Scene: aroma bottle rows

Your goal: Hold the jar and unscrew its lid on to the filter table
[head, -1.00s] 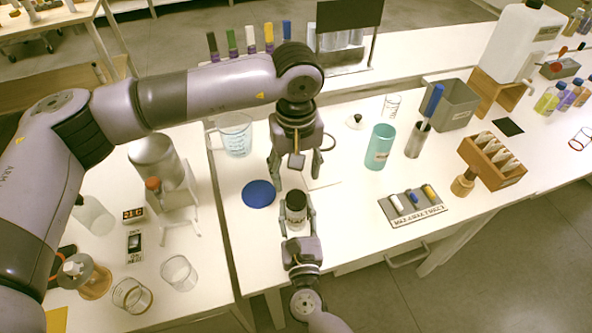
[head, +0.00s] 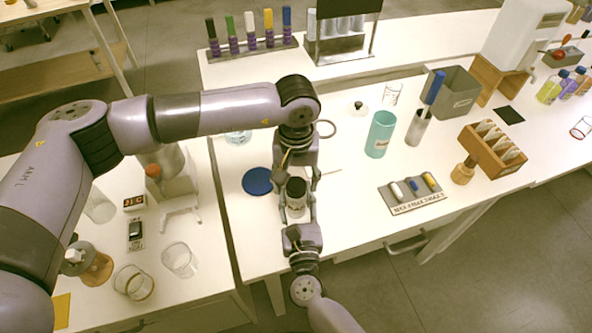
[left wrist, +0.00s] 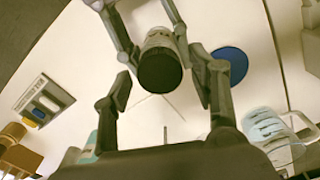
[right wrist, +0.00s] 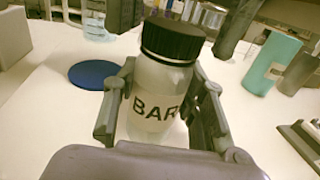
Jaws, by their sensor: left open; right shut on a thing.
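The jar (right wrist: 158,95) is a pale, cloudy bottle with dark lettering, standing upright in the right wrist view. Its black ribbed lid (right wrist: 172,40) is on top. My right gripper (right wrist: 160,105) is shut on the jar's body from the near side. In the head view the jar (head: 294,206) is between both grippers. My left gripper (left wrist: 165,85) is open above the lid (left wrist: 160,67), with its fingers on either side and apart from it. In the head view my left gripper (head: 297,182) hangs over the lid. I cannot tell which surface is the filter table.
A blue disc (head: 257,181) lies left of the jar. A teal cup (head: 380,134) and a labelled tray of small parts (head: 416,207) stand to the right. A clear beaker (head: 238,136) is partly behind my left arm. Table between jar and cup is mostly clear.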

